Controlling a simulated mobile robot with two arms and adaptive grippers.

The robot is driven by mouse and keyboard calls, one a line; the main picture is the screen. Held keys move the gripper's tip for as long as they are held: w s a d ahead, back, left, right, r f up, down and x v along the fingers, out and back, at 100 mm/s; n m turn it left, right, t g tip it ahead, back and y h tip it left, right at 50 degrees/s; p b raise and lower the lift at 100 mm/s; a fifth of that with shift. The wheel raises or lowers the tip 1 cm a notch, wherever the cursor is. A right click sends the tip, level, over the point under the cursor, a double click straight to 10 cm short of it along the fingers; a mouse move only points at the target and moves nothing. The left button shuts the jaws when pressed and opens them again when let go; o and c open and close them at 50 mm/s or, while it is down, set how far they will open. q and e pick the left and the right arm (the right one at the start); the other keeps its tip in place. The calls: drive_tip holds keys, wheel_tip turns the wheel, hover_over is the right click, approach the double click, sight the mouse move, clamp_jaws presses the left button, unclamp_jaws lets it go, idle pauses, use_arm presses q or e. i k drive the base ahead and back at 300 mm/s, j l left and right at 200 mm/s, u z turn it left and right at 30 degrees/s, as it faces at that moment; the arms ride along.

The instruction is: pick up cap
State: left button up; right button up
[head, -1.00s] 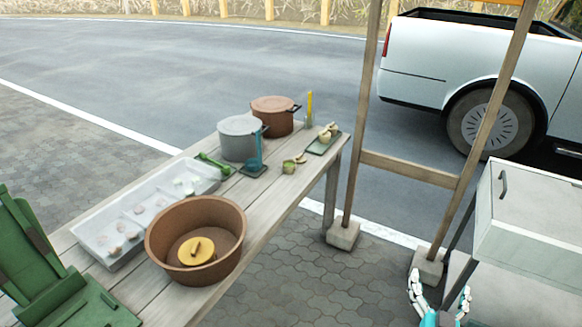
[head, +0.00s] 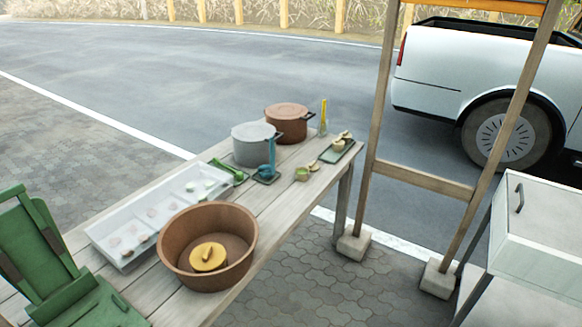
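A round yellow piece with a raised handle, which looks like the cap (head: 208,258), lies inside the wide brown clay mortar bowl (head: 167,241), on its floor. The bowl stands on the wooden table (head: 276,212) near its front edge. The cap's top is unobstructed, and part of the bowl's inner floor shows around it. Neither of my grippers is in this view.
A white sectioned tray (head: 118,262) is left of the bowl, and a green stand (head: 50,262) is at the lower left. A grey pot (head: 253,148), a brown pot (head: 289,124) and a small green tray (head: 341,152) sit farther back. A wooden frame (head: 425,178) stands right of the table.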

sight(313, 166)
drive_tip(key=i+l+u, duration=0.25)
drive_tip(key=u, duration=0.15)
drive_tip(key=i+l+u, duration=0.45)
drive_tip(key=k+j, duration=0.1)
